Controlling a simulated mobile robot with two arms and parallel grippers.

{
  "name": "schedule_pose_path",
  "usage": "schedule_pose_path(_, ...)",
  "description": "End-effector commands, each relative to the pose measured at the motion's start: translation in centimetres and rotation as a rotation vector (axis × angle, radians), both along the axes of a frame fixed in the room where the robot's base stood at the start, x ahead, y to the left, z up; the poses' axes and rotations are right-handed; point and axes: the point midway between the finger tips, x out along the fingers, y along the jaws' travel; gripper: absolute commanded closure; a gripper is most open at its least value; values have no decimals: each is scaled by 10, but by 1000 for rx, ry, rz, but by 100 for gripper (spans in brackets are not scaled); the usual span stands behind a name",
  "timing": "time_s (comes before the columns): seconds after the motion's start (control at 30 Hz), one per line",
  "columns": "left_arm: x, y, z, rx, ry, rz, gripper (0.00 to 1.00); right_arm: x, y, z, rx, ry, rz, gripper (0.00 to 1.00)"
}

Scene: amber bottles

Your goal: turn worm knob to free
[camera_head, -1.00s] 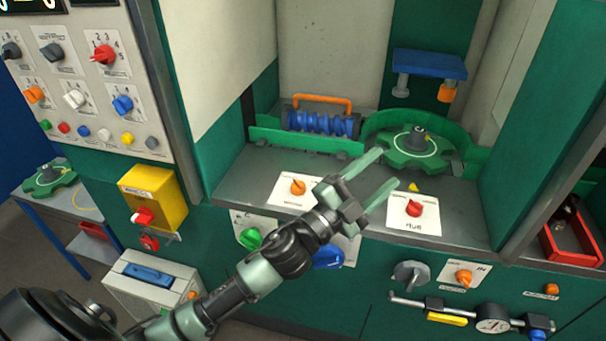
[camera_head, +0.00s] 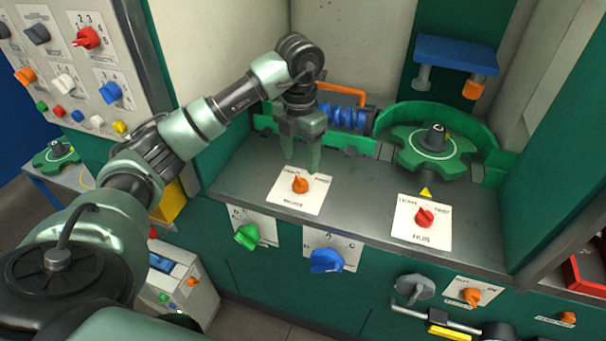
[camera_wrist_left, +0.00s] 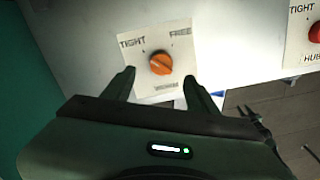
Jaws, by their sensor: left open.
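The worm knob (camera_head: 300,185) is a small orange knob on a white plate on the grey ledge. In the left wrist view the knob (camera_wrist_left: 161,63) sits between the printed words TIGHT at left and FREE at right; I cannot tell surely which its pointer faces. My left gripper (camera_head: 301,165) points down just behind and above the knob in the head view, fingers apart and empty. In the left wrist view the open fingertips (camera_wrist_left: 159,77) lie on either side of the plate's lower part, apart from the knob. My right gripper is not in view.
The red HUB knob (camera_head: 425,217) is on another plate to the right. Behind are the blue worm (camera_head: 350,117) with an orange handle and the green gear wheel (camera_head: 433,150). A blue shelf (camera_head: 456,56) hangs above. The ledge between the plates is clear.

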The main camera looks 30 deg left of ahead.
Motion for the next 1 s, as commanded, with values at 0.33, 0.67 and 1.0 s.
schedule_pose_path(0.33,-2,-1,-51,-2,5,-3,42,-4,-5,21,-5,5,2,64)
schedule_pose_path(0.67,-1,-1,-73,-2,0,-4,42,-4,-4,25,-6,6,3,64)
schedule_pose_path(1.0,-1,-1,-73,-3,0,-4,92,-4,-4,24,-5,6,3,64)
